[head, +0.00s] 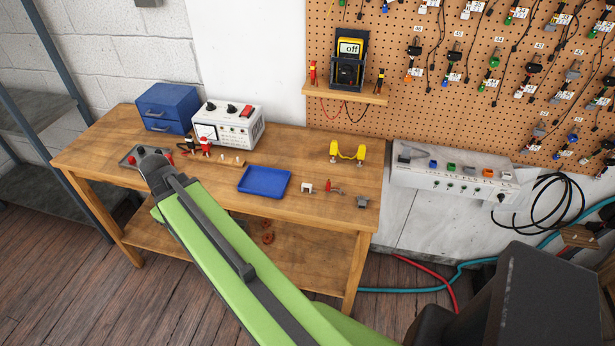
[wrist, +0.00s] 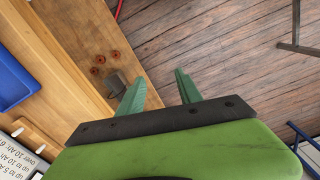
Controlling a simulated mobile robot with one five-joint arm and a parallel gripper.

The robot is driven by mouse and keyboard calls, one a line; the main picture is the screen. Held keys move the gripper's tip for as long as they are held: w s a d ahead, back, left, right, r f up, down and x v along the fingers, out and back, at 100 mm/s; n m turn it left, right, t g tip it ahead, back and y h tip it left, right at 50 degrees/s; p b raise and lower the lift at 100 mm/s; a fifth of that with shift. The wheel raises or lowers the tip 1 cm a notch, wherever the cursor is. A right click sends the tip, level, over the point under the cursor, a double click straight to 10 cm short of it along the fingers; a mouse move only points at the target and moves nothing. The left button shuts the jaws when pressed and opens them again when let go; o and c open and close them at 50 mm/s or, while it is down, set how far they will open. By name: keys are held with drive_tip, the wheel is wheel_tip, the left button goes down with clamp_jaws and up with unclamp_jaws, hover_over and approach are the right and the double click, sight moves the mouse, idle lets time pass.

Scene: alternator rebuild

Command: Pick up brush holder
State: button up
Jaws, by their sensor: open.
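My gripper (wrist: 160,75) shows in the wrist view with its two green fingers apart and nothing between them. Beyond the fingers lie the plank floor and the edge of the bench. I cannot tell for sure which part is the brush holder. On the bench top in the head view are a small white part (head: 306,187), a red part (head: 334,190) and a small grey part (head: 362,202). In the wrist view a dark grey part (wrist: 116,83) lies on wood, left of the left finger and apart from it.
A blue tray (head: 264,181) lies on the wooden bench (head: 215,205). Several copper-coloured rings (wrist: 97,70) lie near the grey part. A blue drawer box (head: 167,108), a white meter unit (head: 228,124) and a yellow stand (head: 347,152) stand at the back. A white test panel (head: 453,176) is at the right.

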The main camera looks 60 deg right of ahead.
drive_tip(key=s+d+r+p, duration=0.3)
drive_tip(key=d+r, duration=0.2)
drive_tip(key=d, duration=0.3)
drive_tip(key=s+d+r+p, duration=0.3)
drive_tip(key=d+r+p, duration=0.15)
drive_tip(key=d, duration=0.45)
wheel_tip(320, 180, up, 8)
drive_tip(key=n+p, duration=0.2)
drive_tip(key=p, duration=0.5)
hover_over(309, 185)
wheel_tip(309, 185, down, 18)
drive_tip(key=b, duration=1.8)
drive_tip(key=shift+a, duration=0.1)
drive_tip(key=shift+r, duration=0.2)
clamp_jaws()
